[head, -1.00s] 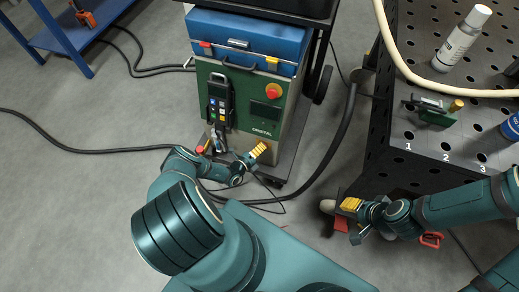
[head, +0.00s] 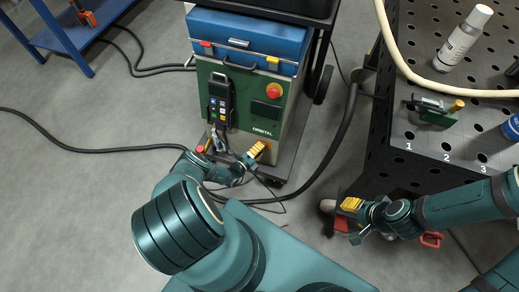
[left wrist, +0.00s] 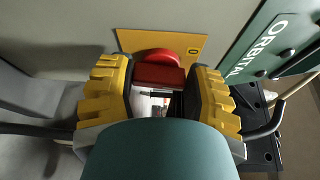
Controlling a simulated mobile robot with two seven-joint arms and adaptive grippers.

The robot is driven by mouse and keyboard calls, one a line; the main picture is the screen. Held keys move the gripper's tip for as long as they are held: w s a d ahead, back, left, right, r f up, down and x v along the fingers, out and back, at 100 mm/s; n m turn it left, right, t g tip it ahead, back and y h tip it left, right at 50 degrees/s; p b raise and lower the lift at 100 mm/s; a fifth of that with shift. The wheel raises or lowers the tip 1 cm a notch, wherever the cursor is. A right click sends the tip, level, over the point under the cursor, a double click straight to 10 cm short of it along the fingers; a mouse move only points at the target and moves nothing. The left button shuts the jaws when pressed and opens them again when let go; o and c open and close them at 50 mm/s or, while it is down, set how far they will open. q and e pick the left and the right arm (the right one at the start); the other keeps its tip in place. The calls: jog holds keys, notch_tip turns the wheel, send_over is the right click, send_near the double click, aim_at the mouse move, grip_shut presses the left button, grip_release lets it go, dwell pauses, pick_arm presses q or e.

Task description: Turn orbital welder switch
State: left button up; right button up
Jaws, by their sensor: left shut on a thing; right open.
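The orbital welder (head: 240,125) is a green and grey cabinet with a blue case on top. Its switch (left wrist: 158,73), a red rotary handle on a yellow plate, shows in the left wrist view on a grey face beside the green ORBITAL panel. My left gripper (left wrist: 160,82) has its yellow fingers on both sides of the red handle and is shut on it. In the head view my left gripper (head: 256,150) is at the welder's lower right, and the switch is hidden there. My right gripper (head: 347,212) is open and empty, low beside the perforated table.
A thick dark cable (head: 338,135) runs between welder and table. A red round button (head: 274,90) and a pendant (head: 219,100) are on the welder front.

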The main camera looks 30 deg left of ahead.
pick_arm(q)
jog(key=o, duration=1.2)
jog(key=s+a, duration=0.2)
jog(key=s, duration=0.9)
jog(key=shift+s+r, duration=0.3)
jog(key=shift+s, duration=0.1)
jog(key=shift+d, duration=0.1)
